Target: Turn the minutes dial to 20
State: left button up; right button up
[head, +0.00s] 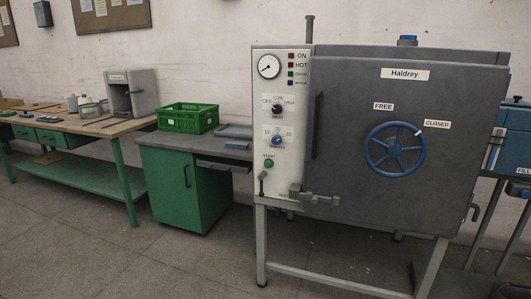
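The minutes dial is a small blue knob (277,141) on the pale control panel (285,215) at the left of the large grey machine. Small number labels stand around it, the one above it seeming to read 20. The knob's pointer is too small to read surely. Above it is the black heat knob (277,109), with OFF and other labels around it. Below it is the green start button (269,163). Neither of my grippers shows in the head view, and nothing visible touches the dial.
The grey door (400,240) right of the panel carries a blue handwheel (394,149) and a dark vertical handle (317,125). Grey metal fittings (312,196) stick out low on the panel. A green cabinet (177,190) with a green crate (187,118) stands left. Floor in front is clear.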

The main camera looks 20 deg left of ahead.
aim_at(277, 139)
jog(key=z, duration=0.15)
jog(key=k, duration=0.4)
jog(key=u, duration=1.65)
jog(key=i, duration=2.45)
jog(key=z, duration=0.9)
